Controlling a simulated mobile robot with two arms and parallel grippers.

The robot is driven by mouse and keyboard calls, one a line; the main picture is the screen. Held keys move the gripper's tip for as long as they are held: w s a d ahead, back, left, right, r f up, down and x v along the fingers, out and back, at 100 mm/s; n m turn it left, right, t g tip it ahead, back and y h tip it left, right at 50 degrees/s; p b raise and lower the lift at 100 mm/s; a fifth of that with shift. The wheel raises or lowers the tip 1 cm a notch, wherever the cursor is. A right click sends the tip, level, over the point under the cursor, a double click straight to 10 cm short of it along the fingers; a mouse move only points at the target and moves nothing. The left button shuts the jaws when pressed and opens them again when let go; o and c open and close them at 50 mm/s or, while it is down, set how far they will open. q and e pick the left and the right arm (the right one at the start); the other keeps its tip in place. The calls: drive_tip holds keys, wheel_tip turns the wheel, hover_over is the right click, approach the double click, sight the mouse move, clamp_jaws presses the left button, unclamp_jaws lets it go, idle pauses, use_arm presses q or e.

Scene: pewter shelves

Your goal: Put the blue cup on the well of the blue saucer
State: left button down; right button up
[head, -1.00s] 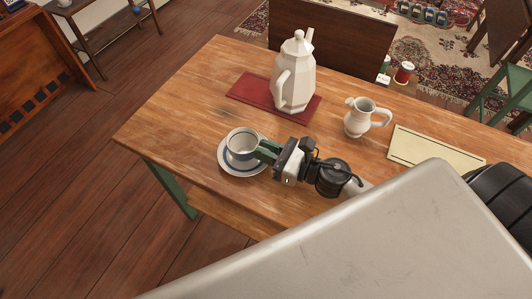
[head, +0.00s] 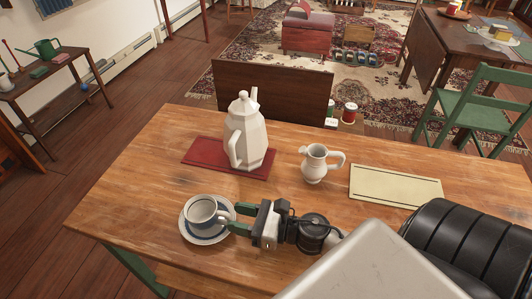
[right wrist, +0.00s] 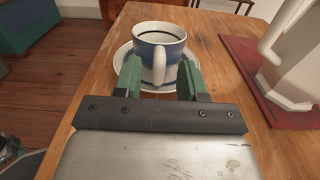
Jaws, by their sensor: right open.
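The blue cup (head: 203,211), blue outside with a pale inside, stands upright on the blue saucer (head: 187,229) at the front left of the wooden table. It looks seated at about the middle of the saucer. In the right wrist view the cup (right wrist: 148,45) shows its pale handle towards me, with the saucer (right wrist: 121,56) around its base. My right gripper (head: 235,218) is open beside the cup, on its handle side. Its green fingers stand apart on either side of the handle, and I see no grip on it. My left gripper is not in view.
A white pot (head: 246,130) stands on a red mat (head: 200,152) behind the cup. A white jug (head: 315,164) stands to the right, beside a cream mat (head: 396,188). The table's left part (head: 125,190) is clear.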

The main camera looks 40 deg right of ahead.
drive_tip(key=b+v, duration=0.1)
drive_tip(key=v, duration=0.4)
drive_tip(key=shift+s+d+f, duration=0.15)
drive_tip(key=shift+s+d, duration=0.05)
drive_tip(key=shift+s, duration=0.15)
drive_tip(key=shift+b+v, duration=0.3)
drive_tip(key=shift+v, duration=0.85)
drive_tip(key=shift+s+d, duration=0.4)
drive_tip(key=shift+s, duration=0.05)
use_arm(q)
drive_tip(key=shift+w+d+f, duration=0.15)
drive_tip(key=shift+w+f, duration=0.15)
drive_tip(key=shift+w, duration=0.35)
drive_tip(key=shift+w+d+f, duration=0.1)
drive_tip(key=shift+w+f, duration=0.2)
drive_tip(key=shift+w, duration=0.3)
use_arm(e)
drive_tip(key=shift+r, duration=0.25)
